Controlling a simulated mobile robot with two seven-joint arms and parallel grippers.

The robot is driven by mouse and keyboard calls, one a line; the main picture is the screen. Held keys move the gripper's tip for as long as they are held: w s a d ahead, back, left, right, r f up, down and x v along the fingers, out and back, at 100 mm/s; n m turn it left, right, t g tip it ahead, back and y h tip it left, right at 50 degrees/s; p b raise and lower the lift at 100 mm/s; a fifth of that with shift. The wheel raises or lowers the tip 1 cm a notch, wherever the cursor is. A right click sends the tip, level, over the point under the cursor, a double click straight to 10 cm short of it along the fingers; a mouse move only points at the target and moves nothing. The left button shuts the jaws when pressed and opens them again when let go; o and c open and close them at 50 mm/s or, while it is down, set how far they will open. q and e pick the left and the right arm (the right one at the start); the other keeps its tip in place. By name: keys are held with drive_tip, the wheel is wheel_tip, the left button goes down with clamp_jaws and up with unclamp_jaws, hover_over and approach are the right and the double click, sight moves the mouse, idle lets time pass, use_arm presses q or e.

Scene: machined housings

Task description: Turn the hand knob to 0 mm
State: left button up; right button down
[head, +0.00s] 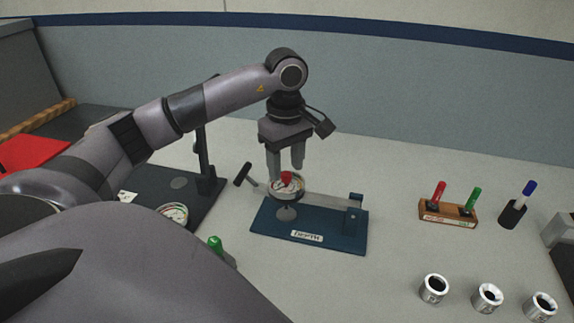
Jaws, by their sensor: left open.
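A blue fixture marked DEPTH (333,242) stands on the table in the middle of the head view. It carries a round white dial (276,190) with a small red knob (286,177) on top. The dial's reading is too small to make out. My left gripper (286,170) points down over the dial, its fingers open and spread, with the red knob between or just below the fingertips. I cannot tell whether a finger touches it. My right gripper is not in view.
A black handle (242,174) juts out left of the dial. A dark stand with another dial (173,213) and a green-topped object (215,243) are at left. A wooden block (432,213) holds red and green plugs; a blue-topped plug's holder (512,214) and metal rings (487,296) are at right.

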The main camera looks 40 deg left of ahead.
use_arm(q)
drive_tip(key=shift+f, duration=0.75)
clamp_jaws()
drive_tip(key=shift+n, duration=0.3)
